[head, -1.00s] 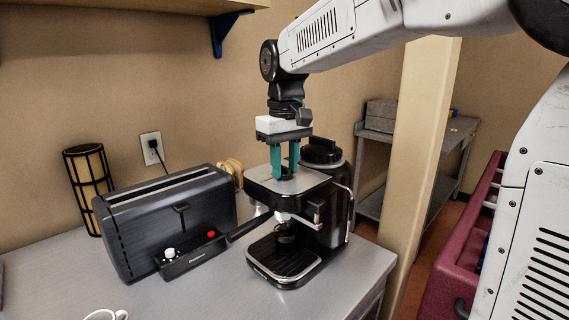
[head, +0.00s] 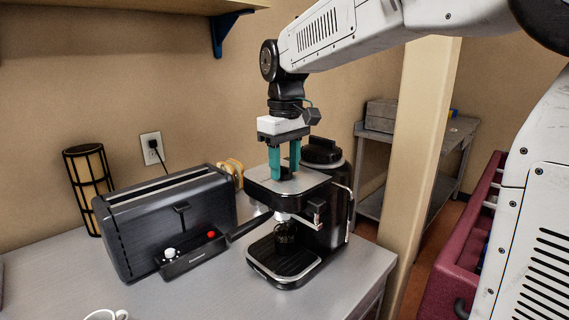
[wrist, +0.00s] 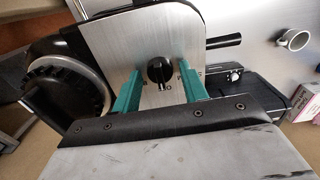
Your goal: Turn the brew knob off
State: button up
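The brew knob is a small black dial (wrist: 159,72) on the steel top plate of the black coffee machine. In the wrist view it lies between the two teal fingers of my gripper (wrist: 161,78), with a gap on each side. In the head view my gripper (head: 284,172) points straight down over the coffee machine (head: 330,215), and the fingers hide most of the knob. The fingers are apart and hold nothing. I cannot tell from the pictures which setting the knob is on.
A dark toaster (head: 165,225) stands left of the coffee machine on the grey counter (head: 190,300). A black portafilter handle juts from the machine towards the toaster. A white mug (head: 104,315) is at the front edge of the picture. A beige post (head: 425,150) stands at the right.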

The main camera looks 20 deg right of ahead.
aim_at(285, 167)
jog(key=shift+o, duration=0.3)
jog(key=shift+r, duration=0.1)
notch_tip(285, 167, up, 8)
jog(key=shift+f, duration=0.15)
dwell(0.5)
jog(key=shift+w+f, duration=0.1)
jog(key=shift+f, duration=0.15)
jog(key=shift+m, duration=0.7)
jog(key=s+f, duration=0.1)
jog(key=f, duration=0.1)
jog(key=s+f, duration=0.2)
jog(key=shift+d, duration=0.15)
jog(key=s+d+f+m, duration=0.1)
jog(key=s+f, duration=0.3)
jog(key=s, duration=0.4)
jog(key=s+f+m+t, duration=0.1)
jog(key=s+f, duration=0.3)
jog(key=s, duration=0.4)
jog(key=s+d+f+m, duration=0.1)
jog(key=s+f, duration=0.3)
jog(key=s, duration=0.4)
jog(key=shift+s+d, duration=0.15)
jog(key=shift+d, duration=0.15)
